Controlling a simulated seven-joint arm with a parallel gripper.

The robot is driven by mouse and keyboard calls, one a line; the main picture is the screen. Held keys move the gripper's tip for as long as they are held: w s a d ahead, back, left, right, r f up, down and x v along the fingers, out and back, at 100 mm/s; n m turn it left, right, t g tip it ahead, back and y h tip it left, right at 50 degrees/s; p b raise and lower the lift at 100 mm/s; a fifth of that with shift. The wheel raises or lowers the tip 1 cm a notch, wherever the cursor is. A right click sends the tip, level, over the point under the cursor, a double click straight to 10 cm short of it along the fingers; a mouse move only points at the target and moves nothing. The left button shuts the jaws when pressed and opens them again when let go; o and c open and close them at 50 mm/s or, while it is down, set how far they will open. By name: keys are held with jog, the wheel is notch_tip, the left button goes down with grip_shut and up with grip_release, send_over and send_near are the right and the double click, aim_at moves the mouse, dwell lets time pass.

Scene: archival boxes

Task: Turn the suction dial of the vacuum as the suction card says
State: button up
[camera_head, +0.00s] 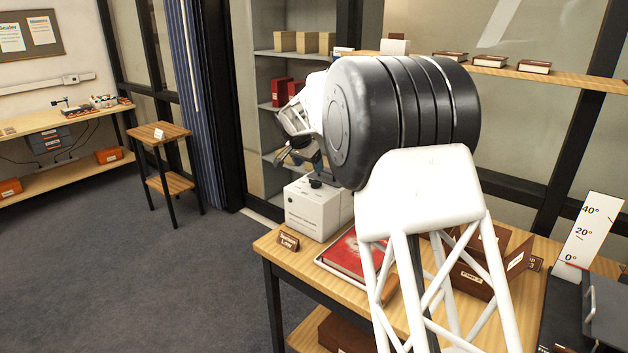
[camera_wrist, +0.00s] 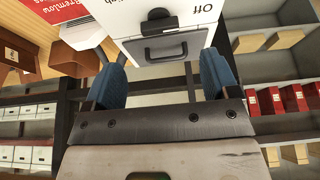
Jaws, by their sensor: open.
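The vacuum (camera_head: 313,212) is a white box at the table's back left corner. Its dark suction dial (camera_head: 315,183) is on top, and in the wrist view the dial (camera_wrist: 158,14) shows as a dark knob near the top edge. Labels reading "Off" and partly "High" lie near it. My gripper (camera_head: 317,162) is above the vacuum, largely hidden behind my arm. In the wrist view my gripper (camera_wrist: 160,78) has its blue fingers apart with nothing between them, and the dial lies beyond them. I cannot identify the suction card for certain.
A brown nameplate (camera_head: 289,242) stands at the table's left edge, beside a red book (camera_head: 350,257). Brown boxes (camera_head: 480,265) and an angle gauge (camera_head: 588,232) are to the right. My arm hides much of the table. The floor at left is clear.

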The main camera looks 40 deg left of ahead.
aim_at(315, 181)
jog(key=shift+f, duration=0.1)
dwell(0.3)
jog(key=shift+x, duration=3.75)
jog(key=shift+w, duration=0.1)
jog(key=c, duration=0.9)
